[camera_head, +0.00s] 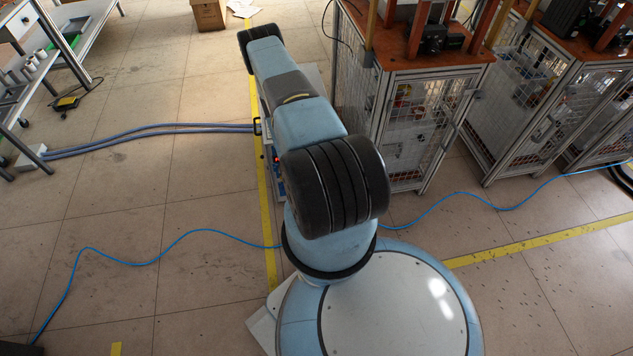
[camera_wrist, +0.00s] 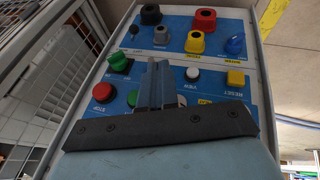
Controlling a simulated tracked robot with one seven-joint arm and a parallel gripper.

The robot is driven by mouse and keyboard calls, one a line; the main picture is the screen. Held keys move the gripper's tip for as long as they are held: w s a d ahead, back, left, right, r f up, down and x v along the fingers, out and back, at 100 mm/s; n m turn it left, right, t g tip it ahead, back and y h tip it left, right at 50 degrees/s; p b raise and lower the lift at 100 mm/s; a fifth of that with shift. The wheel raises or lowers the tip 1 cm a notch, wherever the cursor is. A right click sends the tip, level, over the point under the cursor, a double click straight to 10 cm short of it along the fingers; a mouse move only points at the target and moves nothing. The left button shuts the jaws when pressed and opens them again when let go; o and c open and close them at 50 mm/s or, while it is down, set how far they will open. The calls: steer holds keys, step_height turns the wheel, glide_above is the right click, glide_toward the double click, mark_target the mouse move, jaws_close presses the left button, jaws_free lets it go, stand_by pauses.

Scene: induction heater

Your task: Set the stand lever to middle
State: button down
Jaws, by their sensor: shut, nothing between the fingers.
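In the wrist view a blue and grey control panel (camera_wrist: 210,65) fills the middle, with its lettering upside down. My gripper (camera_wrist: 160,66) is shut and empty, and its fingers reach over the panel's middle. It covers part of the lower controls. A green selector (camera_wrist: 120,62) is left of the fingertips, and a blue selector (camera_wrist: 235,44) is at the upper right. A small black knob (camera_wrist: 134,30) is at the upper left. I cannot read which control is the stand lever. In the head view my arm hides most of the panel and my gripper.
A red stop button (camera_wrist: 103,92), a white button (camera_wrist: 192,74) and a yellow reset button (camera_wrist: 236,78) sit near the fingers. Black, red and yellow sockets line the far side. Mesh cabinets (camera_head: 410,125) stand at right in the head view. Blue hoses (camera_head: 150,130) cross the floor.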

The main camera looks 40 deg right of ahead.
steer(key=d+f, duration=0.8)
steer(key=f, duration=0.3)
steer(key=shift+d, duration=0.15)
steer(key=shift+s, duration=0.1)
steer(key=shift+a, duration=0.2)
stand_by(0.4)
